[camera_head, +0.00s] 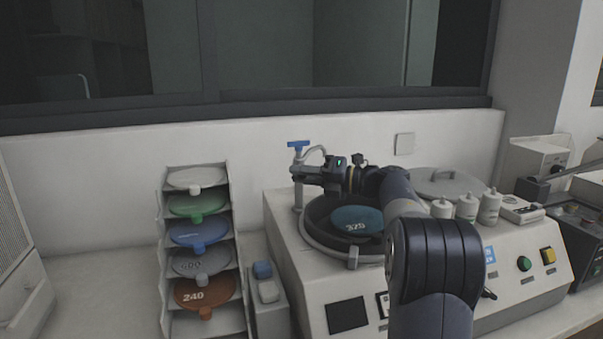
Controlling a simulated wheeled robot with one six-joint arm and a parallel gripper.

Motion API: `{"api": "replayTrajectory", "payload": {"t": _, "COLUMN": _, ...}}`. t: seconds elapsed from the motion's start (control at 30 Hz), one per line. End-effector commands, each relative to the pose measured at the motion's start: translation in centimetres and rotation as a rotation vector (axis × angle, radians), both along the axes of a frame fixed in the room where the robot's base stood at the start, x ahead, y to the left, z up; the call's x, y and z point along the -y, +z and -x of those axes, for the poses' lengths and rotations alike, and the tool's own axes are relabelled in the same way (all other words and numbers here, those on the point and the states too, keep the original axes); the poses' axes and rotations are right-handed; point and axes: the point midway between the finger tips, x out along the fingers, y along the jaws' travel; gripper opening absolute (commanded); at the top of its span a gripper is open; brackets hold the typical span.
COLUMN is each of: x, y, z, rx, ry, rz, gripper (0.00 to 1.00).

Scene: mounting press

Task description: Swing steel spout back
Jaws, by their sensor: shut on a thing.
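The steel spout (298,160) stands at the left rear of the grinding machine. It has a blue tap handle (298,144) on top and a curved neck at the top, bent to the right. My gripper (298,174) reaches in from the right and is shut on the spout at its upper part. The fingertips are small here, and the exact contact is partly hidden. My arm crosses in front of the machine's bowl (310,212). A teal disc marked 320 (356,219) lies in the bowl, beneath my gripper.
A rack (229,200) of several coloured discs stands left of the machine. White bottles (467,207) and a round lid (450,184) are on the machine's right. The wall is close behind.

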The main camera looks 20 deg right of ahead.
Motion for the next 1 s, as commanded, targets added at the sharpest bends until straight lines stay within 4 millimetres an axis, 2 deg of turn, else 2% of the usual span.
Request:
{"api": "replayTrajectory", "payload": {"t": 0.23, "x": 0.0, "y": 0.2, "z": 0.0, "rx": 0.004, "ry": -0.002, "rz": 0.001, "gripper": 0.0}}
{"api": "replayTrajectory", "payload": {"t": 0.27, "x": 0.0, "y": 0.2, "z": 0.0, "rx": 0.004, "ry": -0.002, "rz": 0.001, "gripper": 0.22}}
{"api": "replayTrajectory", "payload": {"t": 0.5, "x": 0.0, "y": 0.1, "z": 0.0, "rx": 0.002, "ry": -0.002, "rz": 0.0, "gripper": 0.41}}
{"api": "replayTrajectory", "payload": {"t": 0.77, "x": 0.2, "y": 0.0, "z": 0.1, "rx": 0.001, "ry": -0.002, "rz": 0.0, "gripper": 0.41}}
{"api": "replayTrajectory", "payload": {"t": 0.87, "x": 1.0, "y": 0.0, "z": 0.5, "rx": 0.001, "ry": -0.004, "rz": 0.001, "gripper": 0.41}}
{"api": "replayTrajectory", "payload": {"t": 1.0, "x": 3.2, "y": -0.1, "z": 1.9, "rx": 0.001, "ry": -0.006, "rz": 0.001, "gripper": 0.41}}
